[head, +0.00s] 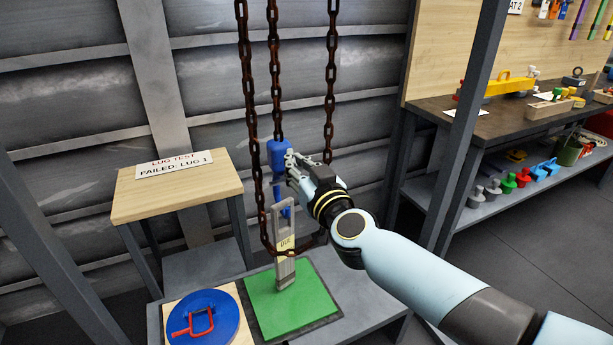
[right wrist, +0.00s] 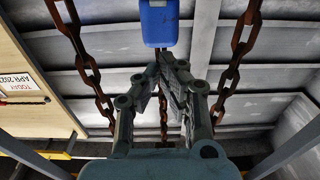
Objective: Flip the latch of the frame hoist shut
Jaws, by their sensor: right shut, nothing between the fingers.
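The frame hoist's rusty chain (head: 274,75) comes down to a blue hook block (head: 278,152) in the head view. A blue hook part (head: 283,208) shows below it, behind a grey lug plate. My right gripper (head: 289,160) is shut and empty, with its fingertips close in front of the block's right side. I cannot tell whether they touch it. In the right wrist view the blue block (right wrist: 159,24) is at the top, beyond the shut fingers (right wrist: 169,68). The latch is not clearly made out; the gripper partly hides that area. My left gripper is not in view.
The grey lug plate (head: 285,245) stands upright on a green pad (head: 310,308). Rusty chains (head: 330,95) hang on both sides. A blue disc with a red handle (head: 203,318) lies at front left. A workbench (head: 470,120) is at right.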

